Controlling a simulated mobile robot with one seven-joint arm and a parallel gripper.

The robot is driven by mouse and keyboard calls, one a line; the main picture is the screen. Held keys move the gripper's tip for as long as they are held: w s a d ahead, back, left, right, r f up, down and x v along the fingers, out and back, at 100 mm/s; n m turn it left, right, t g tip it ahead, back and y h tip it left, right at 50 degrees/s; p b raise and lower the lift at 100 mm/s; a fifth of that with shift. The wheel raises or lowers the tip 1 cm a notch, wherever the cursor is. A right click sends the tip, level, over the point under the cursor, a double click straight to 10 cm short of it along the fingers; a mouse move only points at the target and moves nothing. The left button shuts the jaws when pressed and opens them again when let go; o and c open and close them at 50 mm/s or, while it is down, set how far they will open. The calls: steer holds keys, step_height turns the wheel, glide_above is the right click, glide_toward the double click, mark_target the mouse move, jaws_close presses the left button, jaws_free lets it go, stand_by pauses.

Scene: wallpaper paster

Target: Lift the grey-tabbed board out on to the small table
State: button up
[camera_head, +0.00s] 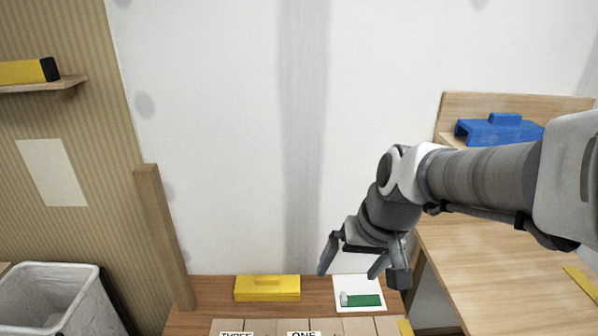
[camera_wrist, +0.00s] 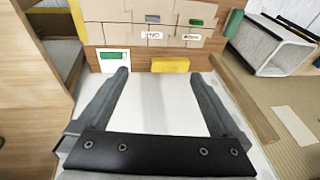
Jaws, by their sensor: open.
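My gripper (camera_head: 352,266) is open and empty in the head view, above the back edge of a brown wooden top. Its two spread fingers also show in the wrist view (camera_wrist: 159,76). A grey tab (camera_wrist: 152,18) and a green tab (camera_wrist: 196,22) stand out on light brown cardboard-like pieces (camera_wrist: 122,34) in the wrist view, beyond the fingertips and apart from them. White labels there appear upside down. In the head view these pieces (camera_head: 265,325) show only at the bottom edge, with labels reading THREE and ONE. Which piece bears the grey tab is hard to tell.
A yellow block (camera_head: 267,288) and a white card with a green patch (camera_head: 358,293) lie behind the pieces. A wooden desk (camera_head: 500,260) with a blue object (camera_head: 497,130) stands right. A white bin (camera_head: 55,300) and wooden post (camera_head: 165,235) are left.

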steer(key=w+a+f+g+b, duration=0.1)
steer(key=w+a+f+b, duration=0.15)
steer(key=f, duration=0.45)
steer(key=w+a+f+g+b, duration=0.1)
steer(key=w+a+f, duration=0.1)
steer(key=w+f, duration=0.3)
steer(key=w+f+b, duration=0.1)
steer(key=f+b, duration=0.2)
steer(key=f, duration=1)
steer(key=w+a+f+h+b, duration=0.1)
steer(key=f+b, duration=0.2)
steer(key=f, duration=1)
steer(key=w+f+g+h+b, duration=0.1)
steer(key=f+b, duration=0.3)
steer(key=f, duration=0.9)
steer(key=shift+w+a+f, duration=0.25)
steer(key=shift+w+a, duration=0.05)
steer(key=shift+w, duration=0.05)
steer(key=shift+c, duration=0.2)
steer(key=c, duration=1.4)
steer(key=o, duration=1)
steer(key=c, duration=0.8)
steer(key=shift+r+p, duration=1.2)
steer(key=shift+r, duration=0.45)
steer(key=shift+c, duration=0.2)
